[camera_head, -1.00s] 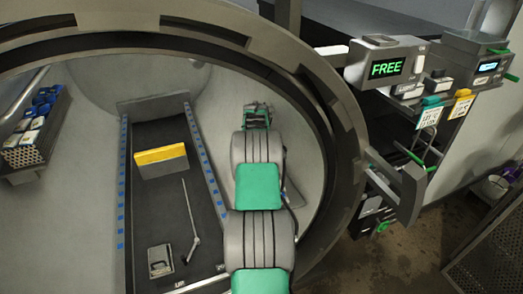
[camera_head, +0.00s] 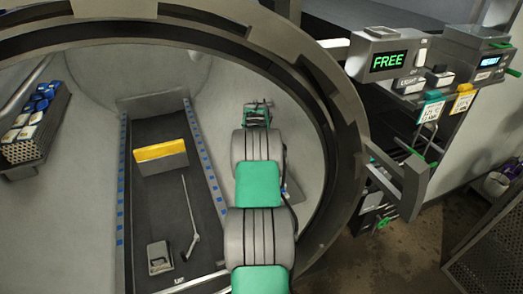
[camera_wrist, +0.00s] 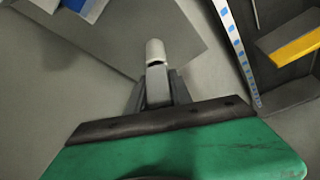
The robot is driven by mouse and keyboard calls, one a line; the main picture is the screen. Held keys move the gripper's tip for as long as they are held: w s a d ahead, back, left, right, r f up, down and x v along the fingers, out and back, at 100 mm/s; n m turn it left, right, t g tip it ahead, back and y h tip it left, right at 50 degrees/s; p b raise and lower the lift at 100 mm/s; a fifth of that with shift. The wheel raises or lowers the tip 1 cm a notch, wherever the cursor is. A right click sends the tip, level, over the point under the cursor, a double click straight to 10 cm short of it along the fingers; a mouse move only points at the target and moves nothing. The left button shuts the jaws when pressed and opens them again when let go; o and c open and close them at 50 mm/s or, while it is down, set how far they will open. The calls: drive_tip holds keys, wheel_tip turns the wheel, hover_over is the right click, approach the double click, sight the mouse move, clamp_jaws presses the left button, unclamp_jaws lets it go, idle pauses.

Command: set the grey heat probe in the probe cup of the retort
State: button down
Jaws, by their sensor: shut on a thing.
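My gripper (camera_wrist: 155,85) is shut on the grey heat probe (camera_wrist: 155,52), a pale rounded stub that points away from the green wrist in the wrist view. In the head view my gripper (camera_head: 257,106) is inside the round retort chamber, right of the dark track; the probe is too small to make out there. A flat grey plate (camera_wrist: 112,40) lies beyond the probe in the wrist view; I cannot tell the gap between them. I cannot make out the probe cup in either view.
The retort's thick door ring (camera_head: 345,130) surrounds the arm. A yellow-topped block (camera_head: 160,157), a thin rod (camera_head: 190,215) and a small grey box (camera_head: 159,256) are on the track. A rack of packs (camera_head: 32,125) stands left. A display reading FREE (camera_head: 388,61) is outside right.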

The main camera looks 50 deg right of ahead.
drive_tip(key=shift+f+b, duration=0.4)
drive_tip(key=shift+f, duration=0.1)
idle(0.4)
drive_tip(key=c, duration=1.1)
unclamp_jaws()
